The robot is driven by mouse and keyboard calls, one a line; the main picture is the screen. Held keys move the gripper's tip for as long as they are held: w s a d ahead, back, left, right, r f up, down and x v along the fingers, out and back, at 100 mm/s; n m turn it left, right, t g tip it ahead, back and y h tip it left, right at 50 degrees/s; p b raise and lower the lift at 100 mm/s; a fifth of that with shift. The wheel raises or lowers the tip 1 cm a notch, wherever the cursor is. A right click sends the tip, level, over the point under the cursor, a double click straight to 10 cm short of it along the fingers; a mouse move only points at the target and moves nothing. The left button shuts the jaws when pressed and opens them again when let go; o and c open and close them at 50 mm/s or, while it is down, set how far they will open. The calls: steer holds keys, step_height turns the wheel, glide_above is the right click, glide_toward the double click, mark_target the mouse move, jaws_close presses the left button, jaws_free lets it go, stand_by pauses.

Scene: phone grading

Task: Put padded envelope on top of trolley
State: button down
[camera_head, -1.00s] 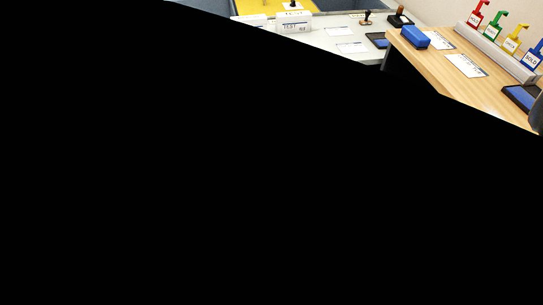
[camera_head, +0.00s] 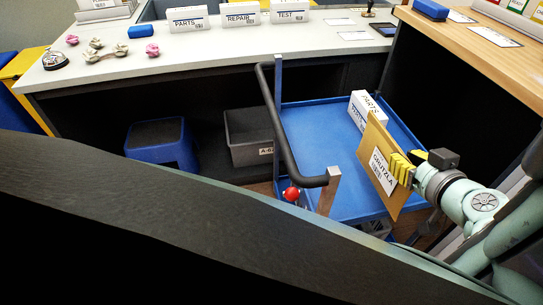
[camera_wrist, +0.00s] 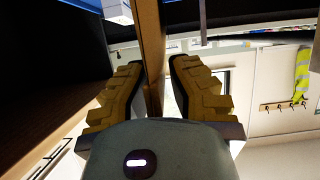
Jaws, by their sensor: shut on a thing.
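The padded envelope (camera_head: 377,152) is tan with a white label reading "GRUTZLA". My gripper (camera_head: 400,167), with yellow ribbed fingers, is shut on its right edge and holds it steeply tilted, nearly upright. In the wrist view the envelope (camera_wrist: 151,50) shows edge-on between the two fingers (camera_wrist: 153,95). The trolley (camera_head: 315,140) has a blue top tray and a dark push handle on its left. In the head view the envelope overlaps the right part of the tray; whether its lower edge touches the tray cannot be told.
A white "PARTS" box (camera_head: 358,112) sits on the trolley's top at the back right, partly behind the envelope. The tray's left and middle are clear. A red ball (camera_head: 291,194) is by the handle. A grey bin (camera_head: 247,137) and blue stool (camera_head: 162,143) stand left, under the white counter (camera_head: 190,48).

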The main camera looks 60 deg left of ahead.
mark_target(363, 131)
steer(key=shift+s+a+r+p+x, duration=0.15)
steer(key=shift+p+x, duration=0.15)
steer(key=shift+x, duration=2.3)
steer(key=shift+s+a+r+p+x, duration=0.15)
steer(key=shift+p+x, duration=0.1)
steer(key=shift+x, duration=2.4)
steer(key=shift+s+a+r+p+x, duration=0.15)
steer(key=shift+p+x, duration=0.15)
steer(key=shift+x, duration=2.3)
steer(key=shift+d+f, duration=0.1)
steer(key=c, duration=1.1)
jaws_free()
steer(key=shift+o, duration=0.2)
steer(key=shift+b+v, duration=0.55)
steer(key=shift+v, duration=5.5)
